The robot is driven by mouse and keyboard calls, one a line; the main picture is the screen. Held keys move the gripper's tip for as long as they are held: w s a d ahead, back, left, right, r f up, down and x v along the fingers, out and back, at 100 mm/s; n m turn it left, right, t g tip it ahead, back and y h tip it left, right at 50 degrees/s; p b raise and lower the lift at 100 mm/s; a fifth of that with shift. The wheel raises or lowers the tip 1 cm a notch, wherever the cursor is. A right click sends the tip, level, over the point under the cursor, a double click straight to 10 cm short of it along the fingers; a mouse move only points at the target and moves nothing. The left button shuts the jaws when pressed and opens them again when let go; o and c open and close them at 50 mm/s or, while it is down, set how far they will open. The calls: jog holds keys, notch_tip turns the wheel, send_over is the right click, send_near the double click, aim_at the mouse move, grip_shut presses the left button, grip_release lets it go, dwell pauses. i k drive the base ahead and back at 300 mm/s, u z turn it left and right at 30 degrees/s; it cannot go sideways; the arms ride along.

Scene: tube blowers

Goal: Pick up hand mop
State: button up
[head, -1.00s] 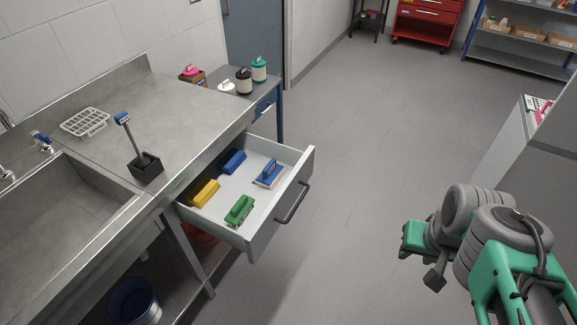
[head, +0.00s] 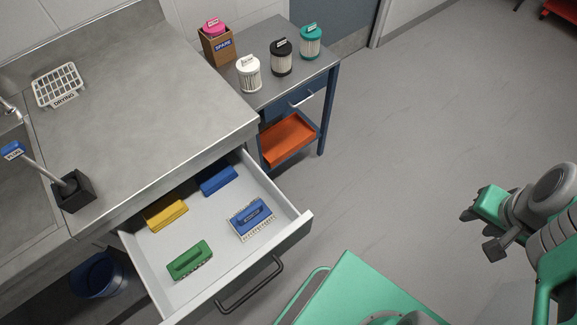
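The open drawer (head: 213,277) holds several brush-like blocks. A blue block with a grip on top and a pale fringe (head: 251,219) lies at its right side and looks most like the hand mop. A green block (head: 189,261) lies near the front, a yellow one (head: 166,213) at the left back and a plain blue one (head: 219,180) at the back. My gripper (head: 487,227) is at the far right in the head view, above the floor and well apart from the drawer.
A steel counter (head: 150,100) with a drying rack (head: 57,85) and a blue-handled tool in a black holder (head: 75,193) lies left. A blue side table (head: 273,45) bears filter canisters and a box. A blue bucket (head: 98,275) stands below the counter.

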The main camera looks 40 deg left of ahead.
aim_at(255, 214)
jog(key=i, duration=0.6)
jog(key=u, duration=4.75)
jog(key=i, duration=0.5)
jog(key=z, duration=0.05)
